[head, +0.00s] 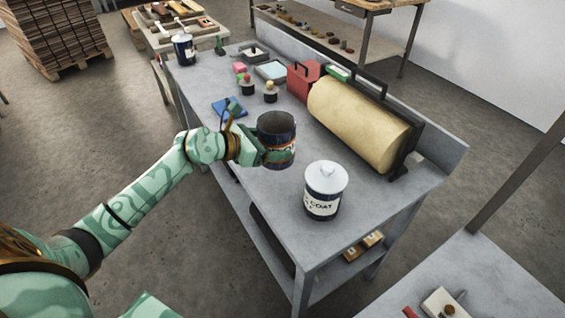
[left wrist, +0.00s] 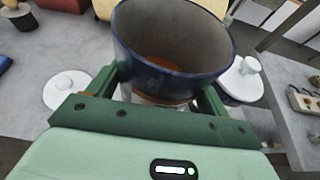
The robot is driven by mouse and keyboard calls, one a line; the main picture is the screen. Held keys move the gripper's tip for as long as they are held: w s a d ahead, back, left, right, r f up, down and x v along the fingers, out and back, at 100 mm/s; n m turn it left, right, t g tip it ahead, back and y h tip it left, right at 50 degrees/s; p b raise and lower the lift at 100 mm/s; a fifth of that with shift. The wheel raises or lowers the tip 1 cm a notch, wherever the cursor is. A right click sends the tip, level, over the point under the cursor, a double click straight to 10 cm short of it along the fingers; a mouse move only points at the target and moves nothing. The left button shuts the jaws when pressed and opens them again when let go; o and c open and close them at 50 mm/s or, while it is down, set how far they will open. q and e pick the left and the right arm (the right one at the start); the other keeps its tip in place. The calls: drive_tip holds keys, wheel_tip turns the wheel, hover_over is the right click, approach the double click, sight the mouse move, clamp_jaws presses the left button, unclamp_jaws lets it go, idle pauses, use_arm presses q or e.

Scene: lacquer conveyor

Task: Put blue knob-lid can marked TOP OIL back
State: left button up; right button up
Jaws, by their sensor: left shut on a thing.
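My left gripper (head: 262,156) is shut on an open dark blue can (head: 277,127), upright near the bench's front edge. The left wrist view shows this can (left wrist: 170,75) between the fingers, without a lid and brownish inside. Its label is mostly covered, so I cannot read it. A can with a white knob lid (head: 323,198), labelled with "COAT", stands nearer on the bench; it also shows in the left wrist view (left wrist: 243,82). A white knobbed lid (left wrist: 68,92) shows left of the gripper in the left wrist view. My right gripper is not in view.
A cream roll (head: 360,120) on a black stand and a red box (head: 303,80) occupy the bench's back side. Small knobbed pots (head: 270,92), a blue cloth (head: 228,107) and another dark can (head: 184,50) are farther along. Bare bench (head: 262,190) lies around the COAT can.

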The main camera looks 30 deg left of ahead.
use_arm(q)
drive_tip(key=w+f, duration=0.1)
drive_tip(key=w+f+b, duration=0.1)
drive_tip(key=f, duration=0.1)
drive_tip(key=w+f+b, duration=0.1)
drive_tip(key=w+f, duration=0.1)
drive_tip(key=shift+d+f, duration=0.15)
drive_tip(key=shift+d, duration=0.1)
wheel_tip(320, 180, down, 3)
drive_tip(key=shift+w+f+b, duration=0.15)
drive_tip(key=shift+f+b, duration=0.05)
drive_tip(key=shift+b, duration=0.85)
drive_tip(key=shift+r, duration=0.1)
drive_tip(key=o, duration=1.3)
drive_tip(key=shift+f, duration=0.2)
drive_tip(key=shift+r, duration=0.2)
drive_tip(key=p+v, duration=0.3)
drive_tip(key=v, duration=0.9)
